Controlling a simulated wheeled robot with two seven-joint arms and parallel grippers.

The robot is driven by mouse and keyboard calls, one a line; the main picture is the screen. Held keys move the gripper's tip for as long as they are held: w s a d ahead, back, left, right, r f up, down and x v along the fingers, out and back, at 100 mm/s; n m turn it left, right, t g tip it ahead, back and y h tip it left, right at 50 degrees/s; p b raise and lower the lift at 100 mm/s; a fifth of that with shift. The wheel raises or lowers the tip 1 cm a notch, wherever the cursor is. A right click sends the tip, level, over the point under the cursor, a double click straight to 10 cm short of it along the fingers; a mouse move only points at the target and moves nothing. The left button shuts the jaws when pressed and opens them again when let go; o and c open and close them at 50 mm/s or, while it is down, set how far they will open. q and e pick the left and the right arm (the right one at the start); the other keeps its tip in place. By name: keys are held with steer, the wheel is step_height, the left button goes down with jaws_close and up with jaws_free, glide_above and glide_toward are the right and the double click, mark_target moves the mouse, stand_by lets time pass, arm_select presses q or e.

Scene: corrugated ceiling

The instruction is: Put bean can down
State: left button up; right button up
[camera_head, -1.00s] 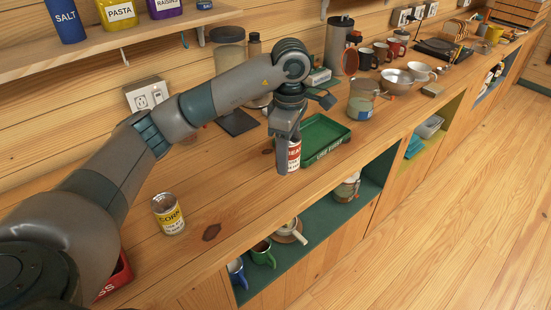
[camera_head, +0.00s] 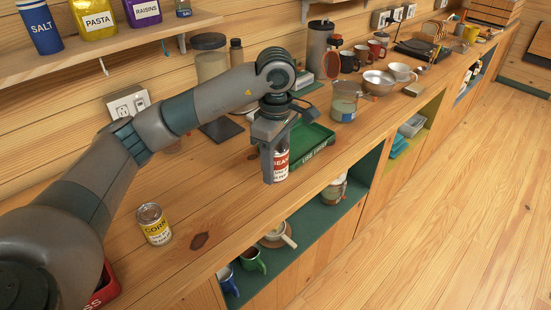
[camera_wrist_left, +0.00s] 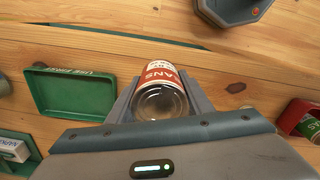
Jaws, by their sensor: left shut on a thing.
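The bean can (camera_head: 281,166), with a red and white label, stands upright in my left gripper (camera_head: 275,160), just in front of the green "USE FIRST" tray (camera_head: 318,157). In the left wrist view the can (camera_wrist_left: 162,98) sits between the two grey fingers, its round metal end facing the camera. The gripper is shut on it. The can is outside the tray, at or just above the wooden counter (camera_head: 225,195); I cannot tell whether its base touches. My right gripper is in no view.
A corn can (camera_head: 154,224) stands on the counter at the left, near a red tray (camera_head: 105,290). A glass jar (camera_head: 344,102) and a metal bowl (camera_head: 378,82) are beyond the green tray. Bare counter lies between the corn can and my gripper.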

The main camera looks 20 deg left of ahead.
arm_select(q)
steer(key=s+d+f+m, duration=0.1)
steer(key=s+f+m, duration=0.1)
steer(key=s+m, duration=0.4)
steer(key=s+d+f+m, duration=0.2)
steer(key=s+m, duration=0.4)
steer(key=m, duration=0.5)
steer(key=shift+d+f, duration=0.2)
steer(key=shift+f, duration=0.1)
steer(key=shift+s, duration=0.1)
